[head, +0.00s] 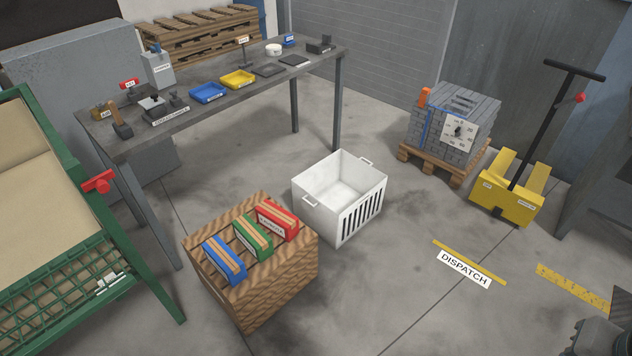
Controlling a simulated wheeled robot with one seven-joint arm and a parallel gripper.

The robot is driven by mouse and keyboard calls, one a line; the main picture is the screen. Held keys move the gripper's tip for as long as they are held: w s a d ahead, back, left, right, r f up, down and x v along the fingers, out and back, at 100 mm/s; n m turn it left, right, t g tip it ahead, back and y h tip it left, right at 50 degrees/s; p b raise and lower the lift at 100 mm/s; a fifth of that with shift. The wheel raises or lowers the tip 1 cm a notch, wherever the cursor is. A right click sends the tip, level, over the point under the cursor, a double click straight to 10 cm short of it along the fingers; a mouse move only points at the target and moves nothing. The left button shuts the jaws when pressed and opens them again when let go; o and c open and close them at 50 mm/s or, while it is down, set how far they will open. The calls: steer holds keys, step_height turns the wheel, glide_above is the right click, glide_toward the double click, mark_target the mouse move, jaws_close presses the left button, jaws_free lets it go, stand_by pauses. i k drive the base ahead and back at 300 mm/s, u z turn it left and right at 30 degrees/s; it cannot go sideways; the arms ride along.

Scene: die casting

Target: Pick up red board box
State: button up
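The red board box (279,221) stands on the wooden crate (268,289), at the right end of a row of three boxes. It has a tan stripe along its top and a white label on its front face. The green box (253,238) is just left of it, and the blue box (224,263) is at the left end of the row. Nothing covers the red box. I do not see my gripper's fingers in the head view.
An empty white slotted bin (361,212) stands right behind the crate. A workbench (136,142) with trays is at the back, a green frame (150,287) at left. A loaded pallet (438,164) and yellow pallet truck (506,204) stand at right. Floor by the DISPATCH sign (465,269) is clear.

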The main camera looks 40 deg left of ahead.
mark_target(282, 223)
steer(key=u, duration=0.55)
steer(key=i, duration=1.4)
steer(key=u, duration=1.85)
steer(key=i, duration=1.3)
steer(key=u, duration=0.6)
